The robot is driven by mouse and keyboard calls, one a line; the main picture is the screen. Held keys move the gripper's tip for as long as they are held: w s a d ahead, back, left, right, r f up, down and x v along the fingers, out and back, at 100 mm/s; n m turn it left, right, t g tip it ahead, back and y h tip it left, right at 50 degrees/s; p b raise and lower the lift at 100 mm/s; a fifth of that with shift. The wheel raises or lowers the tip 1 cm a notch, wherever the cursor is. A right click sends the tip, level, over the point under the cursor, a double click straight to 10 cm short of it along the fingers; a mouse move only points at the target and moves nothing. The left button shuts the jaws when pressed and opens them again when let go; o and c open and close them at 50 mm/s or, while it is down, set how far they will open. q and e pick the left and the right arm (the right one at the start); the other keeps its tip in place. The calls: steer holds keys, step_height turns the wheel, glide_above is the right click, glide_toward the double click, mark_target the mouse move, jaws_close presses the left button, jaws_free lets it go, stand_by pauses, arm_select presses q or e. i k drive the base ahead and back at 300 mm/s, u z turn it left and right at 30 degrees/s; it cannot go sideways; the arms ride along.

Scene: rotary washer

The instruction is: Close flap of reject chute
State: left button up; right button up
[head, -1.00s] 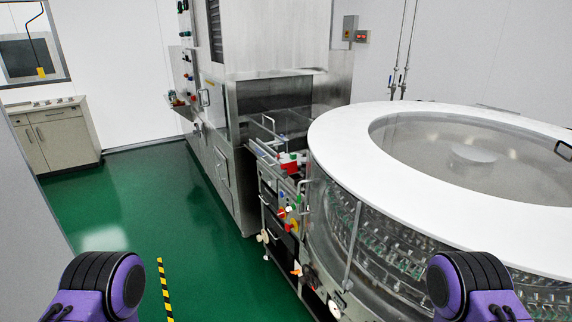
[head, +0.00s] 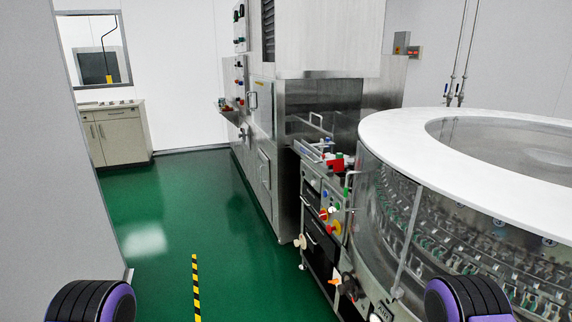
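I cannot single out the reject chute or its flap for certain. A narrow machine section (head: 322,215) with knobs, dark panels and a red part on top stands between the steel cabinet and the round washer (head: 440,205). The flap may be among its small parts, too small to tell. Purple and black parts of my two arms show at the bottom left and bottom right edges. Neither gripper is in the picture.
A tall steel machine (head: 275,130) stands behind the narrow section. Green floor (head: 190,220) is free to the left, with a yellow-black stripe (head: 196,285). A grey wall (head: 60,180) borders the left side. A beige cabinet (head: 122,135) stands at the back left.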

mark_target(338, 164)
steer(key=u, duration=0.7)
steer(key=i, duration=3.15)
steer(key=z, duration=3.1)
